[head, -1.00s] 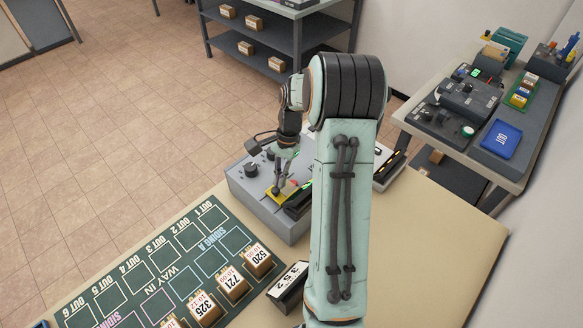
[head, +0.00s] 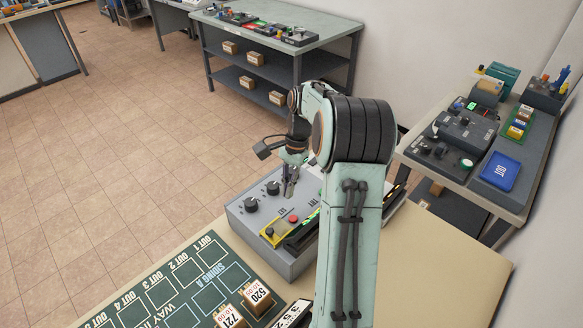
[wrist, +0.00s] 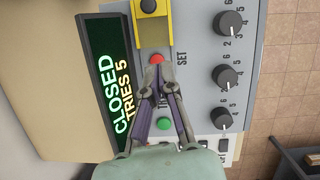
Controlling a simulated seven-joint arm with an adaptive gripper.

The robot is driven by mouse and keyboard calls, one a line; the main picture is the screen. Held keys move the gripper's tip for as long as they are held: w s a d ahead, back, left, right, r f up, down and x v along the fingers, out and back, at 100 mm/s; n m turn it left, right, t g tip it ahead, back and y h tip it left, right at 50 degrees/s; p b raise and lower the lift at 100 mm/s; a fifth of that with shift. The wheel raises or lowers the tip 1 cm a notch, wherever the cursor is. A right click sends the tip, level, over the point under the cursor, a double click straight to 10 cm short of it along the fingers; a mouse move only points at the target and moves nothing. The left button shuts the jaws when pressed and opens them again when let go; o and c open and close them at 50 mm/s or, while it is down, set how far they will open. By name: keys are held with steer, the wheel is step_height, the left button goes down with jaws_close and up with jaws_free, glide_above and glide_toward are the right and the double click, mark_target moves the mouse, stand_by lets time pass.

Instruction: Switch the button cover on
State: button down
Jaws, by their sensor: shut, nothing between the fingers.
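The yellow button cover (head: 270,238) is on top of the grey control box (head: 268,256). In the wrist view the cover (wrist: 166,35) is at the top edge, around or under a black knob (wrist: 148,6). A red button (head: 293,219) sits at the end of the cover and is exposed; it also shows in the wrist view (wrist: 156,58). My gripper (head: 288,197) is shut and empty, above the box and apart from the cover. In the wrist view my fingertips (wrist: 157,72) appear just below the red button. A green button (wrist: 164,123) shows beside the fingers.
Several dark dials (wrist: 229,23) line the box. A display (wrist: 115,80) reads "CLOSED TRIES 5". A green track board (head: 190,290) with numbered blocks (head: 257,294) lies in front. A side table (head: 520,180) with a blue tray stands at right.

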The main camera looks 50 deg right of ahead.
steer(key=v, duration=0.5)
steer(key=shift+r, duration=0.25)
steer(key=w+a+r+n+h, duration=0.1)
steer(key=w+a+r+n, duration=0.1)
steer(key=a+r, duration=0.35)
steer(key=w+a+r+n+h, duration=0.1)
steer(key=a+r+n, duration=0.15)
steer(key=a, duration=0.55)
steer(key=s+a+r+n+t+h, duration=0.1)
steer(key=s+a+r+n, duration=0.2)
steer(key=s+a, duration=0.55)
steer(key=s+a+f+n, duration=0.2)
steer(key=s+f+n, duration=0.3)
steer(key=s, duration=0.1)
steer(key=s+a+f+n, duration=0.3)
steer(key=s+f+n, duration=0.2)
steer(key=s, duration=0.1)
steer(key=shift+s+a+g+y, duration=0.25)
steer(key=shift+a+g+y, duration=0.05)
